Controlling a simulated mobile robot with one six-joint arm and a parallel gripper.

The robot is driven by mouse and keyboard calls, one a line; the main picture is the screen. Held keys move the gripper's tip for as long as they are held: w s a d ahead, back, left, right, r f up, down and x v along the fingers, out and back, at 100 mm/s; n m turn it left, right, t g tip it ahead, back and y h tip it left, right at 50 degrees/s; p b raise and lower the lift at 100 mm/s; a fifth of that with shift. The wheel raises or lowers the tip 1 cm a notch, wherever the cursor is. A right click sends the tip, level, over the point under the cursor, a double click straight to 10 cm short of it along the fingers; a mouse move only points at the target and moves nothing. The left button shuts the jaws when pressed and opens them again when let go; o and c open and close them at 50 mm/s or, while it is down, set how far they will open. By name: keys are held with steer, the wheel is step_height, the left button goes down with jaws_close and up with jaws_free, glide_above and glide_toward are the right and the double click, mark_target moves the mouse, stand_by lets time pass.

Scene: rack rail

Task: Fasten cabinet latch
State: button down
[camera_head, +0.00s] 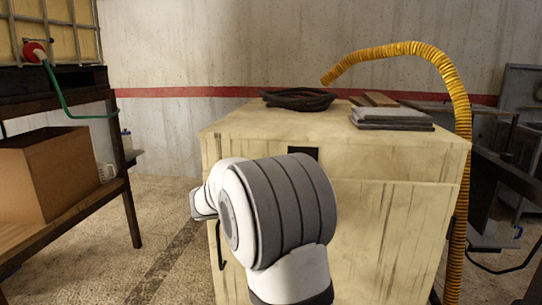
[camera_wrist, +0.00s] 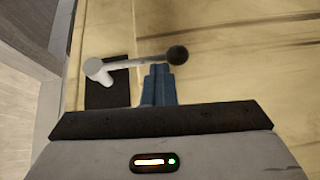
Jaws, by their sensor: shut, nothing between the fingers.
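The cabinet (camera_head: 400,230) is a worn cream box in the middle of the head view, its front partly hidden by my arm. The wrist view shows the latch: a pale lever (camera_wrist: 135,64) runs from a round pivot (camera_wrist: 97,70) on a black plate (camera_wrist: 107,92) to a dark ball knob (camera_wrist: 177,55). My gripper (camera_wrist: 158,68) has its blue fingers shut and empty, with the tips right by the lever near the knob. I cannot tell whether they touch it. The head view shows no clear fingertips or lever.
A coiled dark cable (camera_head: 298,98) and stacked grey slabs (camera_head: 391,116) lie on the cabinet top. A yellow corrugated hose (camera_head: 459,160) arches down its right side. A shelf with a cardboard box (camera_head: 50,175) stands left. Open floor (camera_head: 165,225) lies between shelf and cabinet.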

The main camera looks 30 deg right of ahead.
steer(key=a, duration=0.7)
steer(key=shift+w+a+r+p, duration=0.2)
steer(key=shift+a+r+p, duration=0.1)
steer(key=shift+a, duration=0.1)
steer(key=s+a+n+y+p, duration=0.25)
steer(key=s+y+p, duration=0.65)
steer(key=s, duration=0.6)
steer(key=s+a+m+t+y+p, duration=0.1)
steer(key=s+a+t+y+p, duration=0.2)
steer(key=s+a+y+p, duration=0.4)
steer(key=s+a+y, duration=0.1)
steer(key=a, duration=0.3)
steer(key=shift+a+r+t, duration=0.3)
steer(key=shift+r, duration=0.05)
